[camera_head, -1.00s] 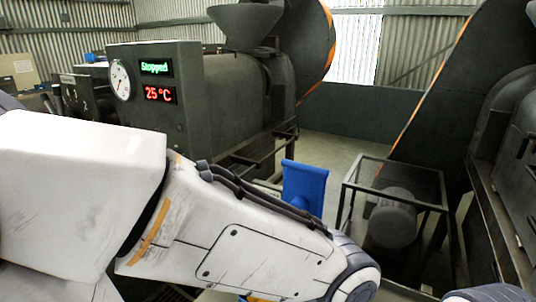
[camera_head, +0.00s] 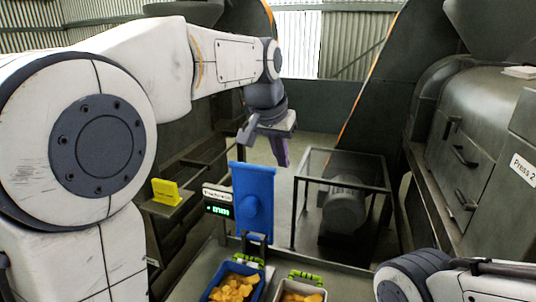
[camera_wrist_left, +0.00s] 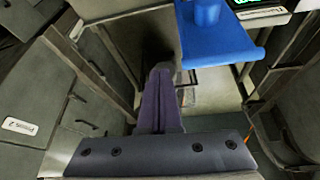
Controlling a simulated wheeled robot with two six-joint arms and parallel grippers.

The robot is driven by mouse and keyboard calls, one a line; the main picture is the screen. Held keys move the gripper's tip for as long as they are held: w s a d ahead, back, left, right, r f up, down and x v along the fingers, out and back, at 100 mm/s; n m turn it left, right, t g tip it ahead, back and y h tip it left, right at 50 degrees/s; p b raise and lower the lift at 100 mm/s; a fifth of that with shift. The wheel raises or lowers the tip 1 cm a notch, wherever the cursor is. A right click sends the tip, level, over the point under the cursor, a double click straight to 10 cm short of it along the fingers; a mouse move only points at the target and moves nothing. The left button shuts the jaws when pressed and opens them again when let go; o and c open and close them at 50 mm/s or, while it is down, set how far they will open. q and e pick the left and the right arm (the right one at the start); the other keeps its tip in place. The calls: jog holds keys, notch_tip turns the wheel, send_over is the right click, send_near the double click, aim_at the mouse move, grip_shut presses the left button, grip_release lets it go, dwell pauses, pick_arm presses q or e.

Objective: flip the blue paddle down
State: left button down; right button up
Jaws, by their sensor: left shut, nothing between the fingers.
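The blue paddle (camera_head: 253,190) stands upright in the middle of the head view, above two small trays. In the left wrist view the blue paddle (camera_wrist_left: 215,42) is at the top, right of the fingers. My left gripper (camera_head: 283,158) is shut and empty. It hangs with its fingers down, beyond and slightly right of the paddle's top edge, apparently without touching it. In the wrist view its purple fingers (camera_wrist_left: 160,85) are together beside the paddle. My right arm shows at the lower right, but its gripper is out of view.
A thickness display (camera_head: 217,202) is just left of the paddle, with a yellow sign (camera_head: 168,192) farther left. A blue tray (camera_head: 210,290) and a second tray (camera_head: 280,288) hold yellow pieces below. A framed motor (camera_head: 343,205) and a large press (camera_head: 465,130) stand to the right.

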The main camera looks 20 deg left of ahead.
pick_arm(q)
jog(key=w+a+r+n+t+y, duration=0.1)
jog(key=w+a+r, duration=0.3)
jog(key=a, duration=0.3)
jog(key=shift+w+a+r, duration=0.3)
jog(key=shift+a+r, duration=0.05)
jog(key=shift+r, duration=0.5)
jog(key=shift+f, duration=0.1)
notch_tip(320, 180, down, 9)
jog(key=w+p, duration=0.1)
jog(key=p, duration=0.2)
jog(key=shift+f, duration=0.15)
jog(key=shift+d, duration=0.1)
